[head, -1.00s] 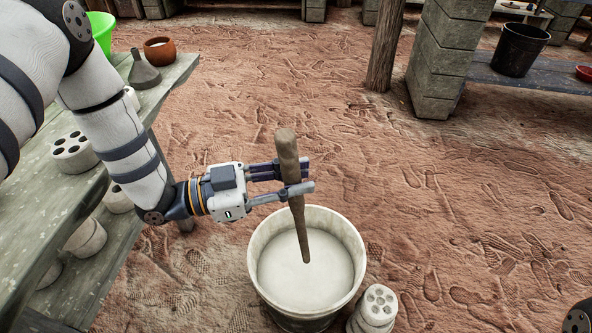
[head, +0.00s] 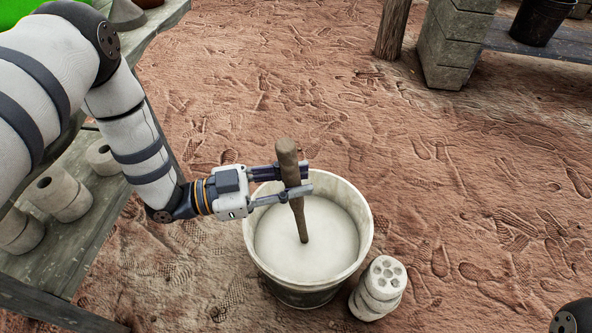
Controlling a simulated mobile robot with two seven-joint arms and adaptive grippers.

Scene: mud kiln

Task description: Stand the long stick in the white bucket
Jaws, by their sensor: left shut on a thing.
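The long stick (head: 297,205) is brown and nearly upright, with its thick rounded end at the top. My left gripper (head: 302,180) is shut around its upper part. The white bucket (head: 364,243) stands on the ground and holds a pale, whitish content (head: 330,240). The stick's lower end shows against this pale content, inside the bucket's outline; whether it touches the content I cannot tell. My right gripper is not in view.
A stack of pale cylinders with holes (head: 380,285) stands on the ground just right of the bucket. A wooden shelf (head: 110,215) with more pale cylinders is on the left. A post (head: 393,28), a block pillar (head: 452,45) and a black bucket (head: 540,20) are at the back. Open ground lies right.

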